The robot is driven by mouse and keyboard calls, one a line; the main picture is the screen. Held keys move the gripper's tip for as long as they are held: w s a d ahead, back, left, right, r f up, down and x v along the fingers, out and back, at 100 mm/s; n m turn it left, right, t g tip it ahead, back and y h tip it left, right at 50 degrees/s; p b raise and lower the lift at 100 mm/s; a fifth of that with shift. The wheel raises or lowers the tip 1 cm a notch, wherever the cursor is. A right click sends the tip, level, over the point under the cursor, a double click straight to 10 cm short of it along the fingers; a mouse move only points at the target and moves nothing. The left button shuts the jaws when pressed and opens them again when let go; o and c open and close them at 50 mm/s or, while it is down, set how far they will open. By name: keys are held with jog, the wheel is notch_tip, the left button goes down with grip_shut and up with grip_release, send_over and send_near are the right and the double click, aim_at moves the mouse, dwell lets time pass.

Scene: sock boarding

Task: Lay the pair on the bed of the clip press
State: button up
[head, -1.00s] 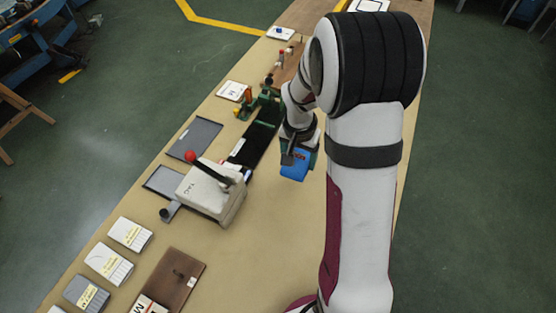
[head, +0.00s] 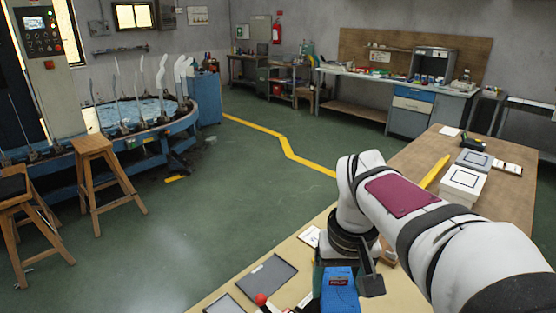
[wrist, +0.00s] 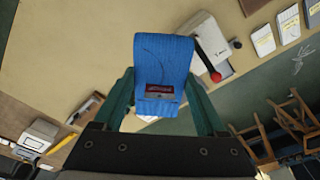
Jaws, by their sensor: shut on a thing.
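The blue sock pair (head: 340,292) is a folded bundle with a small red label, which faces the camera in the wrist view (wrist: 165,50). My gripper (head: 343,278) is shut on it, with a green finger on each side, and carries it above the tan table. In the wrist view a white machine (wrist: 203,40) with a red-knobbed lever (wrist: 216,77) stands on the table beyond the pair. I cannot make out the press bed in the frames of now.
Grey flat trays (head: 267,277) lie on the table's left side, with a white card (head: 310,236) behind them. White boxes (head: 463,183) and a yellow bar (head: 435,172) are on the brown tabletop behind my arm. Several cards (wrist: 263,40) show at the wrist view's upper right.

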jog(key=shift+w+a, duration=0.2)
jog(key=shift+w, duration=0.15)
jog(key=shift+w+d+f, duration=0.55)
jog(key=shift+w+f, duration=2.3)
jog(key=shift+f, duration=1.5)
jog(key=shift+w+d+f, duration=0.5)
jog(key=shift+w+f, duration=2.4)
jog(key=shift+f, duration=1.4)
jog(key=shift+w+d+f, duration=0.55)
jog(key=shift+w+f, duration=2.3)
jog(key=shift+f, duration=1.5)
jog(key=shift+f, duration=0.55)
jog(key=o, duration=1.5)
jog(key=shift+c, duration=0.2)
notch_tip(320, 180, up, 16)
jog(key=s, duration=0.2)
jog(key=shift+f, duration=0.2)
